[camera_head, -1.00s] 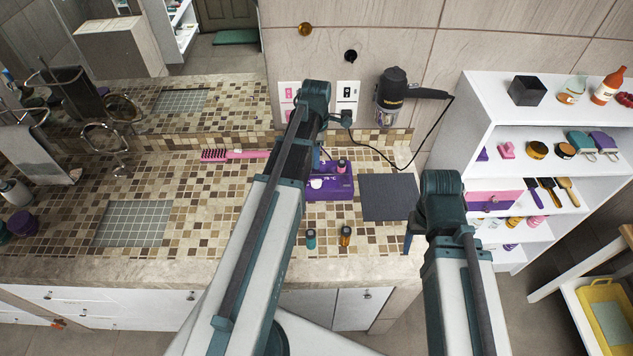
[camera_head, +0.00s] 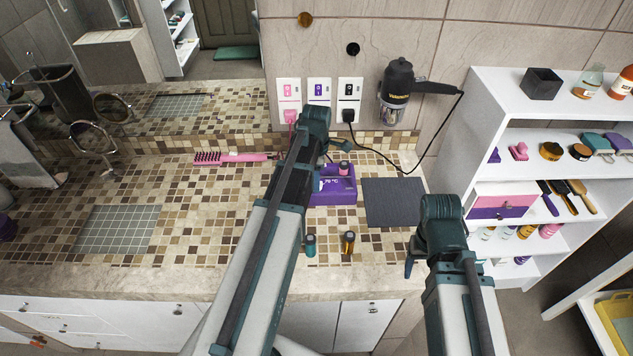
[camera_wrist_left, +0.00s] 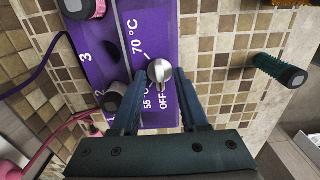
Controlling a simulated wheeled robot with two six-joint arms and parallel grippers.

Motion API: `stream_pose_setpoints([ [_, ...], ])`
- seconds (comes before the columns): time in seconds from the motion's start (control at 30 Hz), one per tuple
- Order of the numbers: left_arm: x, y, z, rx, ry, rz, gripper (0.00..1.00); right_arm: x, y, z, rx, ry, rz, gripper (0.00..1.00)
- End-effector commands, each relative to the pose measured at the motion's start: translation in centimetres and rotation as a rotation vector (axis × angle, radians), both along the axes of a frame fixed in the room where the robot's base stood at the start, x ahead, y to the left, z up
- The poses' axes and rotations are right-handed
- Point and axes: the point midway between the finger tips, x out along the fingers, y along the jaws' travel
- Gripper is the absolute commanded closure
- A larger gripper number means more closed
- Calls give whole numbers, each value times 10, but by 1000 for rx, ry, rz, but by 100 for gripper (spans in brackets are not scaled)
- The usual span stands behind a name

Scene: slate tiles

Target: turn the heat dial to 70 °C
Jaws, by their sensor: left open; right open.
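The purple heater unit (camera_head: 338,190) stands on the tiled counter, partly behind my left arm. In the left wrist view its top (camera_wrist_left: 148,20) carries the marks OFF, 55 °C and 70 °C beside a round silver dial (camera_wrist_left: 158,72). I cannot tell which mark the dial points to. My left gripper (camera_wrist_left: 159,78) is open, with one finger on each side of the dial; contact is not clear. In the head view the left fingers are hidden by the arm. My right gripper (camera_head: 411,264) is open and empty by the counter's front edge, away from the unit.
Rollers stand on the unit, one pink (camera_head: 344,168). A green roller (camera_head: 310,245) and an orange one (camera_head: 348,243) stand in front. A grey mat (camera_head: 393,202) lies right, a pink brush (camera_head: 230,158) left. A hair dryer (camera_head: 397,90) hangs behind; its cord drops beside the unit.

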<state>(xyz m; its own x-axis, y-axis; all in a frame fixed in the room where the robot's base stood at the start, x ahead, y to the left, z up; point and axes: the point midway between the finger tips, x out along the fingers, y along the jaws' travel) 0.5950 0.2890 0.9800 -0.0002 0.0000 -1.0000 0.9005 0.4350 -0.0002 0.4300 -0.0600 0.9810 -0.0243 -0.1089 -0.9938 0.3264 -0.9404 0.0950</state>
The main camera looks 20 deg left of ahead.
Motion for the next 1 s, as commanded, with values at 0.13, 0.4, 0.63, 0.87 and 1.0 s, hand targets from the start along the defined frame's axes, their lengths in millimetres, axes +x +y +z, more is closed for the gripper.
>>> stream_pose_setpoints([
  [0.13,0,0,0,0,0,0,65,0,0,1,0,0,0,34],
  [0.4,0,0,0,0,0,0,100,0,0,1,0,0,0,34],
  [0.63,0,0,0,0,0,-1,100,0,0,0,0,0,0,34],
  [0.87,0,0,0,0,0,-49,100,0,0,0,0,0,0,34],
  [1.0,0,0,0,0,0,-131,100,0,0,0,0,0,0,34],
])
